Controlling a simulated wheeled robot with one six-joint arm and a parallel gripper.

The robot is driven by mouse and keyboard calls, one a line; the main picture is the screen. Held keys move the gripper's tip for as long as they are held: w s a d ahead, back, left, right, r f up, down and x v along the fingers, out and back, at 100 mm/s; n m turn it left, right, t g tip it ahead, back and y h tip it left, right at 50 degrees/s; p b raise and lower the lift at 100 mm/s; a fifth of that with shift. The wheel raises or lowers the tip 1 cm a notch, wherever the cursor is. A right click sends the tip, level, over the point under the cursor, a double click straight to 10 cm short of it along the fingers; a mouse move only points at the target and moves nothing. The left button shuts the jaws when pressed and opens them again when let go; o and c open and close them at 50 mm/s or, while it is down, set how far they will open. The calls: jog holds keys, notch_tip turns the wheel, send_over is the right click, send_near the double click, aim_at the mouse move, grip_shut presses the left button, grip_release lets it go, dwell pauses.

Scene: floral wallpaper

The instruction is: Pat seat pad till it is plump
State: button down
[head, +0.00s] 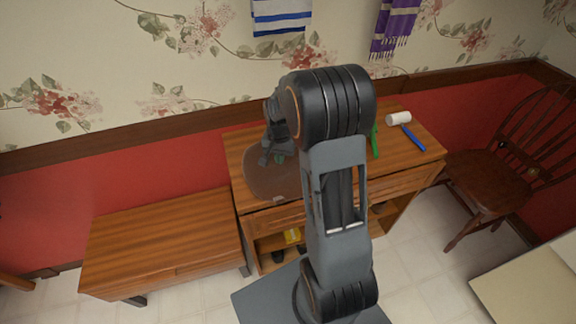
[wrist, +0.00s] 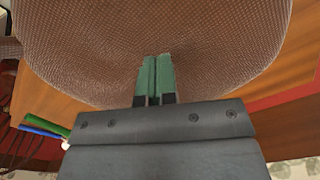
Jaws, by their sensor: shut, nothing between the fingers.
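The seat pad (head: 262,182) is brown with a fine woven texture and rounded edges. It lies on the left part of the wooden cabinet top (head: 400,165), and my arm hides part of it. In the wrist view the pad (wrist: 90,50) fills most of the upper picture. My gripper (wrist: 156,58) has its two green fingers together, with nothing between them. The fingertips are over the pad and look to be at its surface, where shading and folds show; firm contact is hard to tell. My gripper also shows over the pad in the head view (head: 272,158).
A green tool (head: 374,142) and a blue-handled tool (head: 413,138) lie on the cabinet top, right of my arm, beside a white roll-like piece (head: 398,118). A low wooden bench (head: 165,240) stands left and a dark chair (head: 490,185) right. A yellow item (head: 292,236) sits on the lower shelf.

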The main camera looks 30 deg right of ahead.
jog(key=shift+f+b, duration=0.45)
jog(key=shift+f, duration=0.3)
jog(key=shift+r, duration=0.1)
jog(key=shift+r+p, duration=1.4)
jog(key=shift+r, duration=0.3)
jog(key=shift+f, duration=0.15)
jog(key=shift+f+b, duration=1.25)
jog(key=shift+f, duration=0.35)
jog(key=shift+r+p, duration=1.4)
jog(key=shift+r, duration=0.4)
